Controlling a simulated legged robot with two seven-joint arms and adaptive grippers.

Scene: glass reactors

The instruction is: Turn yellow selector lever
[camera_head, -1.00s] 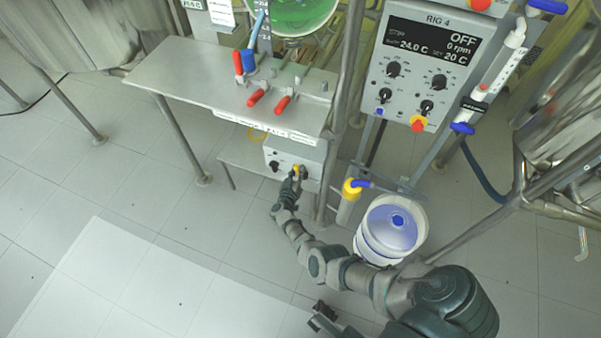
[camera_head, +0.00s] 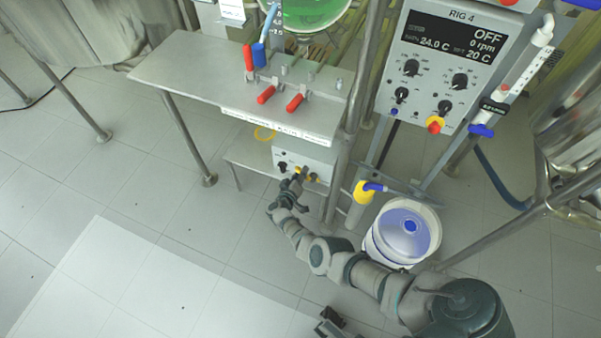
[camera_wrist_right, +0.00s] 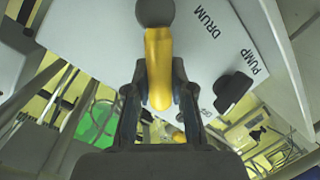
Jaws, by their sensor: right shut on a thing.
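The yellow selector lever (camera_wrist_right: 158,70) runs from a dark round hub on a white panel in the right wrist view. The printed words DRUM and PUMP are to the right of it. My right gripper (camera_wrist_right: 158,92) is shut on the lever, with one finger on each side. In the head view my right gripper (camera_head: 299,178) is at the front of a small white control box (camera_head: 305,158) under the steel bench, and it hides most of the lever. A dark part at the bottom edge, seemingly my left gripper (camera_head: 328,322), is cut off and its jaws are unclear.
The steel bench (camera_head: 190,75) with red-handled valves (camera_head: 295,103) overhangs the box. A black knob (camera_wrist_right: 232,92) sits beside the lever. A white bucket (camera_head: 380,248) and a yellow-and-blue fitting (camera_head: 365,190) stand right of my forearm. Floor to the left is clear.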

